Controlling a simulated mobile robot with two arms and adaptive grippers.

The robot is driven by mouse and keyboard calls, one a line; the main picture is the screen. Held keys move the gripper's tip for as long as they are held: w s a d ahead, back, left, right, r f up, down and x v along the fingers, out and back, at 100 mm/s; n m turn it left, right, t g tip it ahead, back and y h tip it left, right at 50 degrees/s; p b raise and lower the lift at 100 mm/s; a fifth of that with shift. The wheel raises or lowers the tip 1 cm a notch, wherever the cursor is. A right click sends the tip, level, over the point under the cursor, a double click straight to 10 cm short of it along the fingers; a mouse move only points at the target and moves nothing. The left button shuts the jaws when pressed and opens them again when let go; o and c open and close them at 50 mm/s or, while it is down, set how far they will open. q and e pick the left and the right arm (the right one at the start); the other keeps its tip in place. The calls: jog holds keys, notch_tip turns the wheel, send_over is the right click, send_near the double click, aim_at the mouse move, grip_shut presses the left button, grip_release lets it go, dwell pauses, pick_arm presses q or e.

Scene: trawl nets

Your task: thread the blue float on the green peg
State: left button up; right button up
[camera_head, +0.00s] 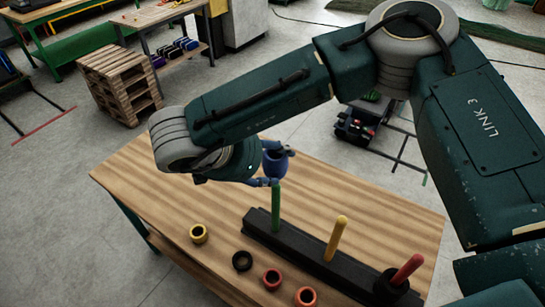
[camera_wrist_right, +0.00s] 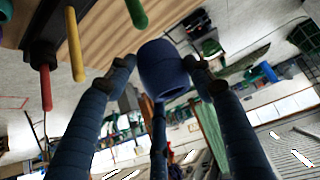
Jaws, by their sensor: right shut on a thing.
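The blue float (camera_head: 276,163) is held in my right gripper (camera_head: 272,168), just above and behind the top of the green peg (camera_head: 276,205). In the right wrist view the blue float (camera_wrist_right: 163,70) sits between the fingertips of the right gripper (camera_wrist_right: 163,72), which is shut on it. The green peg (camera_wrist_right: 137,12) shows at the top edge there, to the left of the float and apart from it. The green peg stands bare at the left end of a black base (camera_head: 300,252). My left gripper is not in view.
The base also carries a yellow peg (camera_head: 335,238) and a red peg (camera_head: 406,269) with a black ring (camera_head: 392,284) at its foot.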

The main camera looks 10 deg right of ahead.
aim_at(276, 187)
jog(key=shift+d+f, duration=0.2)
jog(key=shift+f, duration=0.5)
jog(key=shift+f+b, duration=0.4)
jog(key=shift+f, duration=0.8)
pick_arm(q)
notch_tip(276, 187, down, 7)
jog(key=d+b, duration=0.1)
jog(key=b, duration=0.5)
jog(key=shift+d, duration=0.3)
pick_arm(e)
jog(key=shift+f, duration=2.8)
